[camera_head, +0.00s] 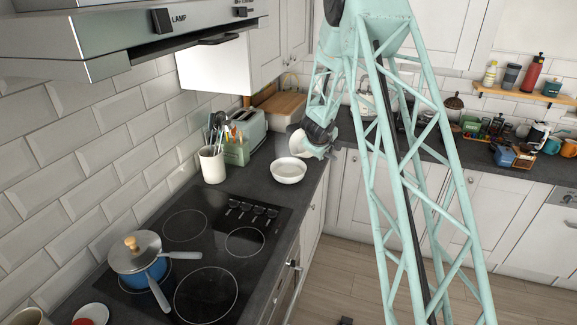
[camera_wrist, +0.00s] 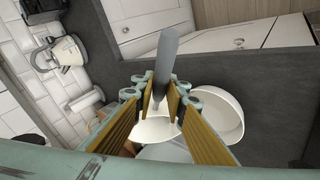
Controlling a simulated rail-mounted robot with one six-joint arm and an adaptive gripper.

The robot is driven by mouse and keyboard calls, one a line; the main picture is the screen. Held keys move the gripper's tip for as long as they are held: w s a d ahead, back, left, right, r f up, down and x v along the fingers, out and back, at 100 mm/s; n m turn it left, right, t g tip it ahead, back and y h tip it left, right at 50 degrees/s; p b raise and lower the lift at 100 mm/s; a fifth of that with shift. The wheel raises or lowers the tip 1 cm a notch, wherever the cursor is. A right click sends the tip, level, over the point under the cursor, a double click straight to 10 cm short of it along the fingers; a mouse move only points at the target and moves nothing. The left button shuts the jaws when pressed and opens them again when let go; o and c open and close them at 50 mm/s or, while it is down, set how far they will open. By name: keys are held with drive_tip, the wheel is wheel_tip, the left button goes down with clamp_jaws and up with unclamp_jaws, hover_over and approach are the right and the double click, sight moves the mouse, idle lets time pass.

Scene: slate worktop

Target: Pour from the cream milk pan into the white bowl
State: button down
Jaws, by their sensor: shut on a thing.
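The white bowl (camera_head: 289,173) stands upright on the dark worktop, beyond the hob and near the front edge. My gripper (camera_head: 318,143) is just beyond it and to its right, above the worktop. The cream milk pan (camera_head: 297,144) shows in part at my gripper, above the far side of the bowl, and looks tilted. In the wrist view my gripper (camera_wrist: 163,100) is shut on the pan's grey handle (camera_wrist: 168,58). A pale vessel right of the fingers there (camera_wrist: 222,112) looks like the bowl. The fingers hide part of the pan. Its contents cannot be seen.
A utensil crock (camera_head: 212,165), a green box (camera_head: 236,152) and a toaster (camera_head: 249,128) stand left of the bowl by the tiled wall. A lidded blue pot (camera_head: 150,270) sits on the near hob. The worktop just right of the bowl is narrow.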

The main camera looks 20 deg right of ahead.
drive_tip(key=shift+d+r+y+p, duration=0.1)
drive_tip(key=shift+r+y+p, duration=0.2)
drive_tip(key=shift+p, duration=0.65)
drive_tip(key=shift+w+d+f+y+p, duration=0.1)
drive_tip(key=shift+d+f+y+p, duration=0.15)
drive_tip(key=shift+p, duration=0.7)
drive_tip(key=shift+d+f+m+g+y+p, duration=0.1)
drive_tip(key=shift+d+m+g+y+p, duration=0.3)
drive_tip(key=shift+p, duration=0.9)
drive_tip(key=shift+w+d+f+g+y+p, duration=0.3)
drive_tip(key=shift+d+f+y+p, duration=0.1)
drive_tip(key=shift+y+p, duration=0.15)
drive_tip(key=shift+d, duration=0.3)
drive_tip(key=shift+w+d+y, duration=0.1)
drive_tip(key=shift+y, duration=0.2)
drive_tip(key=shift+w+d+r+y+b, duration=0.15)
drive_tip(key=shift+d+y+b, duration=0.3)
drive_tip(key=shift+b, duration=0.25)
